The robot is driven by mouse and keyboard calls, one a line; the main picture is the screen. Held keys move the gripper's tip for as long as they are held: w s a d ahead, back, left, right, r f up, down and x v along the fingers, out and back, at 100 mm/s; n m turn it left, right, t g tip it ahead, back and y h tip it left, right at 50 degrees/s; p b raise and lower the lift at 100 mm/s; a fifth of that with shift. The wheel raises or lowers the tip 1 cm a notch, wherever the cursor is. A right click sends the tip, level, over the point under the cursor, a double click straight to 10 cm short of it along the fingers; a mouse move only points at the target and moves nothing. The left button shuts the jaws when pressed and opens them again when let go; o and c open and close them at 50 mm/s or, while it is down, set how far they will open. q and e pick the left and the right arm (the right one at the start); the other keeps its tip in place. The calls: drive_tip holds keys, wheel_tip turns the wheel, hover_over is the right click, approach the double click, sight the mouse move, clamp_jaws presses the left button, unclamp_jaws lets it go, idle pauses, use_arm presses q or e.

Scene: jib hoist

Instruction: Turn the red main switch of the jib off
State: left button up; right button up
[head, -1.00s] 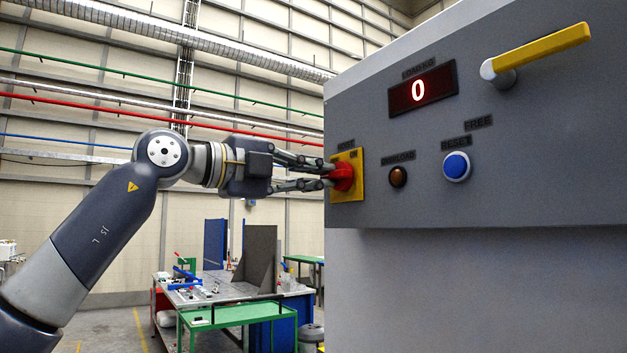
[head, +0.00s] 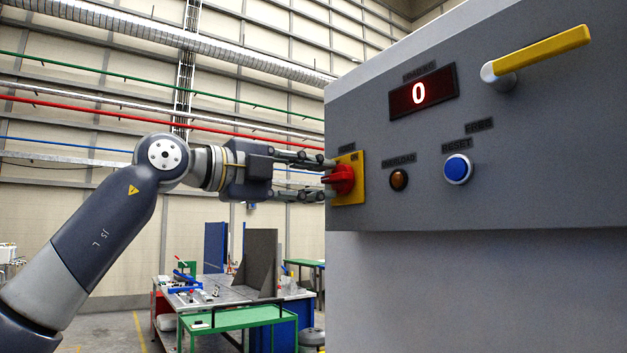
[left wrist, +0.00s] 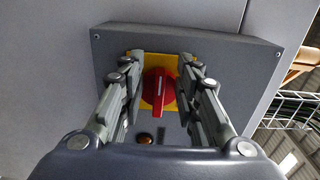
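The red main switch (head: 342,180) sits on a yellow plate (head: 358,180) at the left end of the grey control panel. The left wrist view shows its red knob (left wrist: 159,88) face on, with a pale line along a grip bar that stands nearly upright in that picture, slightly tilted. My left gripper (head: 328,178) is open at the switch, its fingers apart, above and below the knob in the head view. In the left wrist view its fingers (left wrist: 160,95) stand either side of the knob with gaps. My right gripper is not in view.
The panel (head: 480,210) also carries a red display (head: 422,91) reading 0, an amber overload lamp (head: 398,180), a blue reset button (head: 457,169) and a yellow lever (head: 540,56). A workbench (head: 230,292) and a green table (head: 235,316) stand well behind.

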use_arm(q)
drive_tip(key=v, duration=1.2)
